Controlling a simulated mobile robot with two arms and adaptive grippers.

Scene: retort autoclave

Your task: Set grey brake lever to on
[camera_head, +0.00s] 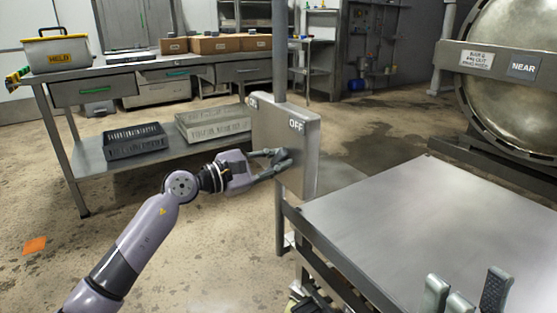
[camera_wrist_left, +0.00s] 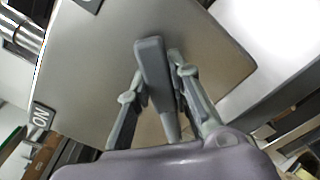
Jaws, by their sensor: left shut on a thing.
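A grey panel (camera_head: 309,160) on a post carries an OFF label (camera_head: 296,125) at its upper right and an ON label (camera_head: 253,100) at its upper left. In the left wrist view the ON label (camera_wrist_left: 41,116) is at the left edge. The grey brake lever (camera_wrist_left: 153,68) stands out before the panel, between the fingers of my left gripper (camera_wrist_left: 160,90). In the head view my left gripper (camera_head: 280,160) is shut on the lever and hides most of it. My right gripper (camera_head: 466,292) shows at the bottom right, its fingers apart and empty.
A bare metal table (camera_head: 400,220) stands right of the panel.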

